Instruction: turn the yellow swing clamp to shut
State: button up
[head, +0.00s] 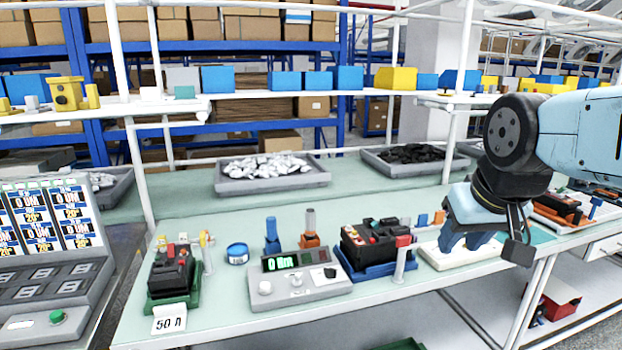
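The yellow swing clamp (205,238) sits on top of a pale upright post at the left of the bench. It is beside a dark breaker (172,270) on a green base (174,302). The clamp is small here, and I cannot tell its exact angle or whether it touches the breaker.
A grey meter box (300,283) stands mid-bench. Right of it, a second breaker (375,240) sits on a blue base beside a red-topped post (403,242). Blue and orange upright pieces and a blue round tin (237,253) stand behind the meter. A "50" card (169,323) lies at the front left.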

aim_at(203, 244)
jog(key=u, duration=1.45)
jog(key=k, duration=0.55)
jog(key=u, duration=0.15)
jog(key=i, duration=1.3)
jog(key=z, duration=0.45)
